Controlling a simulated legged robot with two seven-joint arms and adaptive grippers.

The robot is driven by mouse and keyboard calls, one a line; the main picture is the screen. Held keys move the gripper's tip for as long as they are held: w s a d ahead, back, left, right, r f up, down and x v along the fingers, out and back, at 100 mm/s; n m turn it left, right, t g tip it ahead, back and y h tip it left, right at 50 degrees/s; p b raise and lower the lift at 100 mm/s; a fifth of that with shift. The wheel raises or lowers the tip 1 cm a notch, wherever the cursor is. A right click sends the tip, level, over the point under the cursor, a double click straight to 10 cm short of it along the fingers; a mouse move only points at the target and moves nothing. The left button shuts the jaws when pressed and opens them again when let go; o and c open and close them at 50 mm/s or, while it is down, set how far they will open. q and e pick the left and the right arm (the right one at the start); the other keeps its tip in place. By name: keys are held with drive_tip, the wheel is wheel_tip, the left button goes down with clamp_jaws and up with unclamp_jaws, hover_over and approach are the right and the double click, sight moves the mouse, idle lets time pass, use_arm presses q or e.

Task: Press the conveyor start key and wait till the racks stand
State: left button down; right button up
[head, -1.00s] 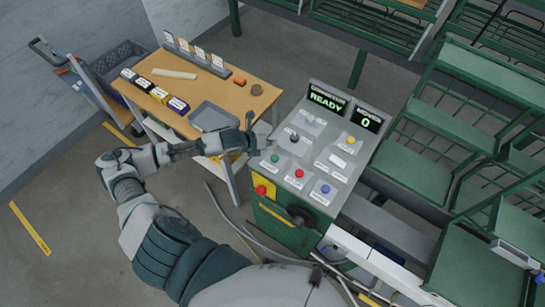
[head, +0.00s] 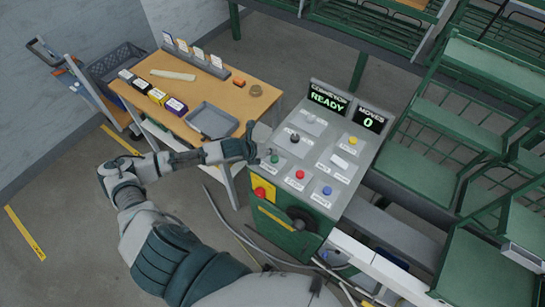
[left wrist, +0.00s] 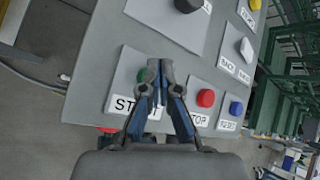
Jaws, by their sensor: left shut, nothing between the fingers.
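The control panel (head: 318,185) has a green start key (head: 274,158) at its left edge. The conveyor display (head: 327,97) reads READY and the moves display (head: 370,119) reads 0. My left gripper (head: 258,156) is shut and empty, with its tips close beside the green key. In the left wrist view, my left gripper (left wrist: 160,68) partly covers the green key (left wrist: 142,75) and its START label (left wrist: 125,104). I cannot tell whether the tips touch the key. The racks (head: 470,125) stand at the right. My right gripper is not in view.
A red stop key (head: 299,175), a blue key (head: 327,190), a yellow key (head: 352,140) and a white key (head: 340,162) share the panel. A black knob (head: 294,138) sits above the green key. A wooden table (head: 215,95) with a grey tray (head: 212,121) stands left of the panel.

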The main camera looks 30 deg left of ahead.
use_arm(q)
drive_tip(key=shift+d, duration=0.1)
drive_tip(key=shift+d+r, duration=0.1)
drive_tip(key=shift+d, duration=0.3)
drive_tip(key=shift+d+r, duration=0.1)
drive_tip(key=shift+d, duration=0.2)
drive_tip(key=shift+a, duration=0.25)
drive_tip(key=shift+a+f, duration=0.2)
drive_tip(key=shift+a, duration=0.1)
drive_tip(key=shift+f, duration=0.2)
drive_tip(key=shift+d, duration=0.45)
drive_tip(key=shift+a+f, duration=0.1)
drive_tip(key=shift+f, duration=0.05)
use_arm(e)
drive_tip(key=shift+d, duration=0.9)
